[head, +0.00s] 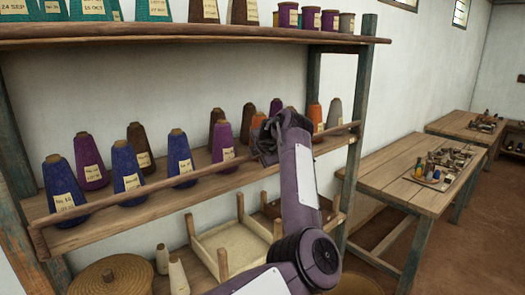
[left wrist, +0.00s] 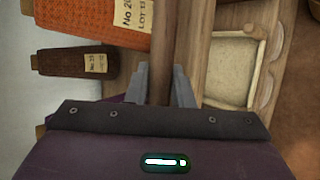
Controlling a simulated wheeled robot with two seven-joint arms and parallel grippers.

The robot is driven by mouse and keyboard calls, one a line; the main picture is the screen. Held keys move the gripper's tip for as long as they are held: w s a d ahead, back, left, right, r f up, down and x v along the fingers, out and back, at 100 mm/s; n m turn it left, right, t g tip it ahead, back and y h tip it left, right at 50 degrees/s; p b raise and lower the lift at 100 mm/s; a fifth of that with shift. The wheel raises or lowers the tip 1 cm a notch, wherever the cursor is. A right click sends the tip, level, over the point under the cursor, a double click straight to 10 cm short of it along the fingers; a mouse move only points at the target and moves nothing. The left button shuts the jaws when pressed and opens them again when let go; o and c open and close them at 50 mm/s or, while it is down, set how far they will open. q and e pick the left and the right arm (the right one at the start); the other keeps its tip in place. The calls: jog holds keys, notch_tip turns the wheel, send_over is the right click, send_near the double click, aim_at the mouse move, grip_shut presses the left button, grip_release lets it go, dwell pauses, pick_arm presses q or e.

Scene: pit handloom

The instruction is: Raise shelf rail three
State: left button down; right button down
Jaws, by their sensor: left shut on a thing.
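The shelf rail (head: 150,187) is a long thin wooden bar running along the front of the middle shelf (head: 150,203), before the yarn cones and a little above the shelf board's front edge. My left gripper (head: 264,145) is on the rail right of its middle. In the left wrist view, the rail (left wrist: 164,40) runs between the two grey fingers of my left gripper (left wrist: 163,85), which is shut on it. The wrist hides part of the rail in the head view. My right gripper is in neither view.
Labelled cones, such as a blue one (head: 64,190) and an orange one (head: 315,115), stand behind the rail. A top shelf (head: 180,33) holds more. Below are a wooden tray (head: 228,240) and a round basket (head: 110,275). A table (head: 400,185) stands at right.

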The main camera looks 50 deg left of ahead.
pick_arm(q)
jog(key=shift+a+r, duration=0.1)
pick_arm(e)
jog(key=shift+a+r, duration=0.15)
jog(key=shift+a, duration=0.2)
pick_arm(q)
jog(key=c, duration=1.6)
grip_release()
jog(key=o, duration=0.3)
jog(key=shift+a, duration=0.2)
jog(key=shift+d, duration=0.15)
